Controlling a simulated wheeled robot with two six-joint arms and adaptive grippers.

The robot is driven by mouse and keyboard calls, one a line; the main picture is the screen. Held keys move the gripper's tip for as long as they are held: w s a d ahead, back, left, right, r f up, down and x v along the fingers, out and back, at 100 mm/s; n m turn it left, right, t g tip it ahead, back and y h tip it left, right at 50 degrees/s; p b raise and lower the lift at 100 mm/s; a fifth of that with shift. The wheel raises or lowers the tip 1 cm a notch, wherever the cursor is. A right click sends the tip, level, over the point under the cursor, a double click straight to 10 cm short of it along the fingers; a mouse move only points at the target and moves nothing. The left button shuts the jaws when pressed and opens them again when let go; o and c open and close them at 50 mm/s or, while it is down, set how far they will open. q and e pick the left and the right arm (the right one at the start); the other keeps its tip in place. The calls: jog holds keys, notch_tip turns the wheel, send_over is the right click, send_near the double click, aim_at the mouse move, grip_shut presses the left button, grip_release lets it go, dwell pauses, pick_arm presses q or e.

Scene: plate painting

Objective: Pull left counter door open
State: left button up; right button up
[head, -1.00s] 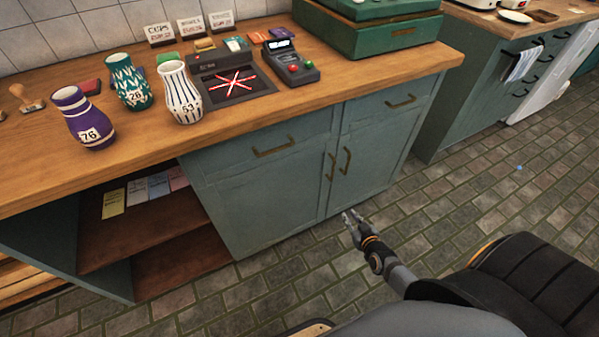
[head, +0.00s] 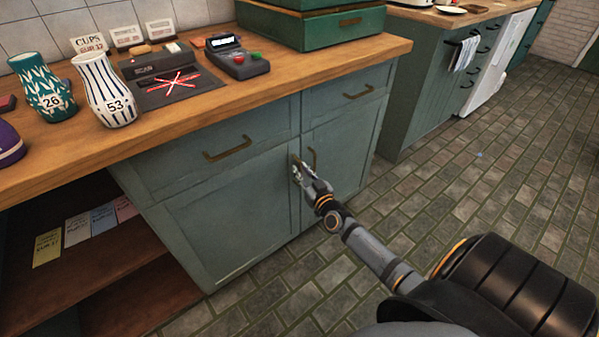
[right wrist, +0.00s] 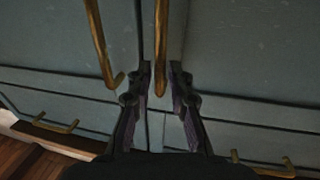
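The left counter door (head: 225,225) is a blue-green panel under the counter and is shut. Its upright brass handle, at the door's right edge, is mostly hidden by my right gripper (head: 297,170) in the head view. In the right wrist view, that handle (right wrist: 161,45) stands between the fingertips of my right gripper (right wrist: 160,72). The fingers are apart, with a gap beside the handle; contact is not clear. The right door (head: 340,155) is also shut; its handle (head: 312,160) is just right of the gripper. My left gripper is not in view.
Drawers with brass handles (head: 228,148) sit above the doors. Open shelves (head: 100,265) lie left of the doors.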

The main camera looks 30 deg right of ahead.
jog(key=shift+w+d, duration=0.1)
jog(key=shift+w, duration=0.75)
grip_shut()
